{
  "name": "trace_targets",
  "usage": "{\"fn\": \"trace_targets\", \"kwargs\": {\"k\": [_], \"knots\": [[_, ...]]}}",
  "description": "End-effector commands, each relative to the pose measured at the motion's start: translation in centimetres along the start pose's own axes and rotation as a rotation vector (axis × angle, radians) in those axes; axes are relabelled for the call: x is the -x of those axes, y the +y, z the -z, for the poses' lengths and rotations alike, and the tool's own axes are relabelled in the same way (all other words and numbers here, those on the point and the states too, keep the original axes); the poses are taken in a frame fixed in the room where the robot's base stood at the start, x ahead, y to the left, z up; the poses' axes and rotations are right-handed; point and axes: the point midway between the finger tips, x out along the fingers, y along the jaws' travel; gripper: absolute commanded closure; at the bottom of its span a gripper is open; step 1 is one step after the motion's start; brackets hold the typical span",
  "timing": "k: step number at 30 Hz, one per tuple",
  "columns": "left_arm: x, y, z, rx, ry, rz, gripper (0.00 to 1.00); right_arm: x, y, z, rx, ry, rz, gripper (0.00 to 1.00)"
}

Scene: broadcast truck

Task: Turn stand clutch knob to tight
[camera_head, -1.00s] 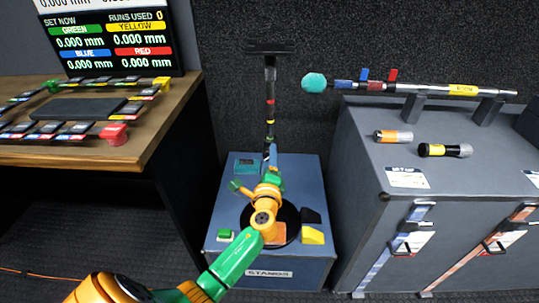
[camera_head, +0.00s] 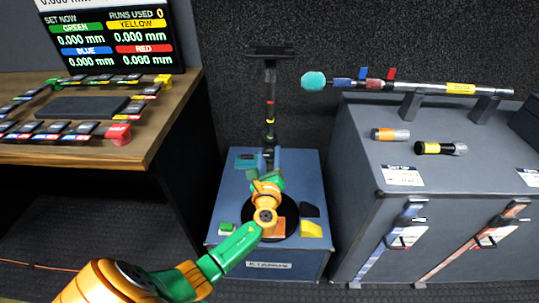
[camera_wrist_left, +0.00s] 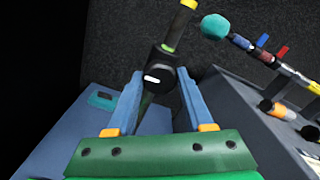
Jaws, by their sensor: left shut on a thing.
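The stand (camera_head: 270,115) is a thin dark pole with red and yellow bands and a flat dark top plate, rising upright from a blue box (camera_head: 228,245). Its clutch knob (camera_wrist_left: 157,75) is a black part with a white mark, low on the pole in the left wrist view. My left gripper (camera_head: 270,156) reaches the lower pole from the front. In the left wrist view, its two blue fingers (camera_wrist_left: 160,82) stand on either side of the knob, shut on it. My right gripper is not in view.
A grey case (camera_head: 365,170) on the right bears a teal-tipped boom (camera_head: 313,82) on rests and two small cylinders. A wooden desk (camera_head: 150,135) with a screen (camera_head: 115,38) is at left. Yellow (camera_head: 312,229) and green (camera_head: 226,227) blocks sit on the blue box.

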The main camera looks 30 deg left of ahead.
Motion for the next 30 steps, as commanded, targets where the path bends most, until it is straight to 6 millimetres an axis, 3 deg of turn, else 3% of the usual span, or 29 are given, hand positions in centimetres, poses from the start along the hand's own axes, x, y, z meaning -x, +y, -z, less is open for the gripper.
{"fn": "trace_targets", "kwargs": {"k": [17, 18, 21, 30], "knots": [[0.04, 0.05, 0.12, -0.034, 0.002, -0.001, 1.0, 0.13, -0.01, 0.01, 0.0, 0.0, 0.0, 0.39], [0.04, 0.05, 0.12, -0.034, 0.002, -0.001, 0.46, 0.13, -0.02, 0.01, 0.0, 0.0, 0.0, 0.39], [0.03, 0.05, 0.11, -0.033, 0.002, -0.001, 0.19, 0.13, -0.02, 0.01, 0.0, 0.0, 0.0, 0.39], [0.18, 0.0, 0.04, -0.032, 0.001, 0.0, 0.18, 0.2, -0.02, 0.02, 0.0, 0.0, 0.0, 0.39]]}}
